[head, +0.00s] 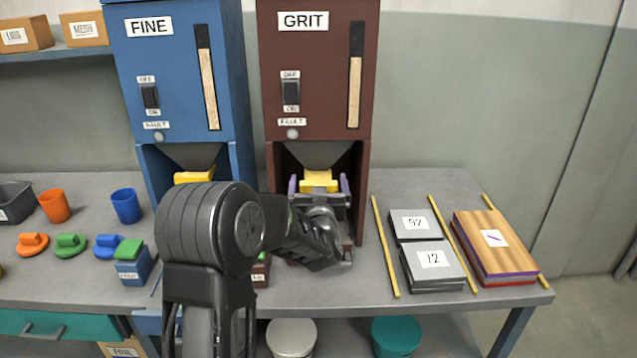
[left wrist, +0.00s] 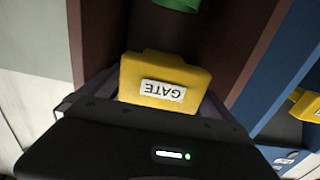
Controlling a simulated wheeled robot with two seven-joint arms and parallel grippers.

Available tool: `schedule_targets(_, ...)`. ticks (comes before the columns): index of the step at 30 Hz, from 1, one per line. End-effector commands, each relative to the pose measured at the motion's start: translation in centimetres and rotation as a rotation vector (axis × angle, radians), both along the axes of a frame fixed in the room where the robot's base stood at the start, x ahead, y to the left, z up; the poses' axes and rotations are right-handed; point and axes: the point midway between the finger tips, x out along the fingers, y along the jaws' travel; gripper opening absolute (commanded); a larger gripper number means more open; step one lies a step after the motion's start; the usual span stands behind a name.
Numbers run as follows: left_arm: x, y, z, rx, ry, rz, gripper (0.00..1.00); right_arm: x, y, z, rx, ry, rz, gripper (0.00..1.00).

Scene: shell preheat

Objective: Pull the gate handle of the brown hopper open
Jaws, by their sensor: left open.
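The brown hopper (head: 315,70), labelled GRIT, stands at the back of the bench. Its yellow gate handle (head: 319,180) sits under the funnel. In the left wrist view the handle (left wrist: 165,75) shows large, with a GATE label. My left gripper (head: 319,186) is inside the hopper's lower bay, with its jaws open. Its purple fingers stand on either side of the handle, seemingly apart from it. My wrist hides part of the bay's floor. My right gripper is not in view.
The blue FINE hopper (head: 180,70) stands close to the left, with its own yellow handle (head: 193,176). Grey plates (head: 433,260) and a wooden stack (head: 492,240) lie at right. Orange and blue cups (head: 126,206) and coloured lids stand at left.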

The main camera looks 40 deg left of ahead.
Motion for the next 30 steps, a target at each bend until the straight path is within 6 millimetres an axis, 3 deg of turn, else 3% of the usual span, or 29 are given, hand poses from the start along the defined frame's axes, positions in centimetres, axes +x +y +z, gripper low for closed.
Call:
schedule_targets(15,-5.6,-4.3,-0.1,-0.001,0.0,-0.002,1.0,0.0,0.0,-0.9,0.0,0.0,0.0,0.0)
schedule_targets(30,-5.9,-4.5,-0.1,-0.001,0.001,-0.001,1.0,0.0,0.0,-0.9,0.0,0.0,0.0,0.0)
